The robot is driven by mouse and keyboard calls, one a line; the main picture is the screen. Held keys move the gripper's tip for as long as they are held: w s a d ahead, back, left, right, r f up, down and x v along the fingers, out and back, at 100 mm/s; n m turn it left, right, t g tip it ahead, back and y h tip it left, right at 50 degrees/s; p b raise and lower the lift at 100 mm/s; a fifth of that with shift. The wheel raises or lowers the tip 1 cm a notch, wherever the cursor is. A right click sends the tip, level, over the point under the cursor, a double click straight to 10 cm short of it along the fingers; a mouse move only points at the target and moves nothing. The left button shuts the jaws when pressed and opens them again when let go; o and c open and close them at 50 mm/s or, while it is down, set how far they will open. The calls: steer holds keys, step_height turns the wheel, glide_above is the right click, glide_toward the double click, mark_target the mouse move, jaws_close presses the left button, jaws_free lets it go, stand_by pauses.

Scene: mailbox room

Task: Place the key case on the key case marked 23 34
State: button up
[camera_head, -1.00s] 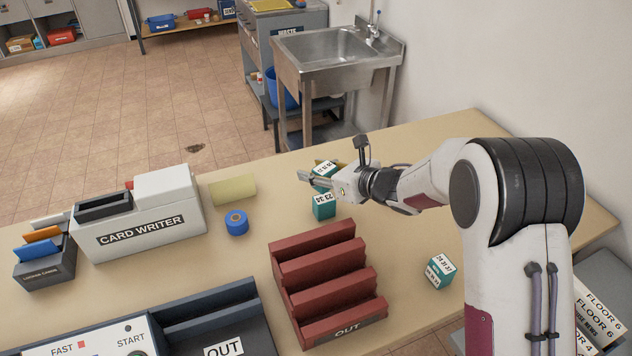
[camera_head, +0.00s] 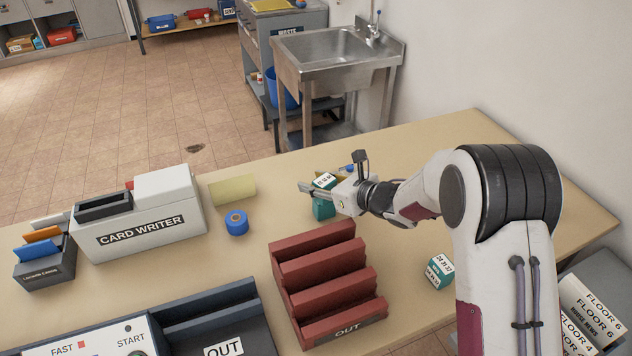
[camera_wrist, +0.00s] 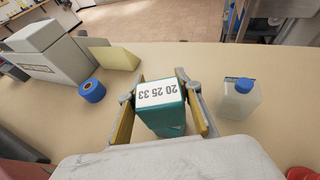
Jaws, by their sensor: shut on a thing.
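My gripper (camera_head: 318,189) is shut on a teal key case (camera_head: 325,181) with a white label. In the wrist view the held key case (camera_wrist: 162,105) sits between the two fingers, its label reading 20 25 33 upside down. The key case marked 23 34 (camera_head: 322,209) stands on the table directly under the held one in the head view. Its label is now hidden by the held case and fingers. I cannot tell whether the two cases touch. Another teal key case (camera_head: 439,271) stands apart at the table's right front.
A red stepped rack (camera_head: 325,275) marked OUT stands in front of the gripper. A clear bottle with a blue cap (camera_wrist: 240,98) stands close to the gripper's right finger.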

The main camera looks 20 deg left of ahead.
steer(key=shift+f, duration=0.1)
steer(key=o, duration=1.1)
steer(key=shift+o, duration=0.2)
steer(key=shift+d+r, duration=0.2)
steer(key=shift+r, duration=0.05)
steer(key=v, duration=1.1)
steer(key=shift+s+d, duration=0.2)
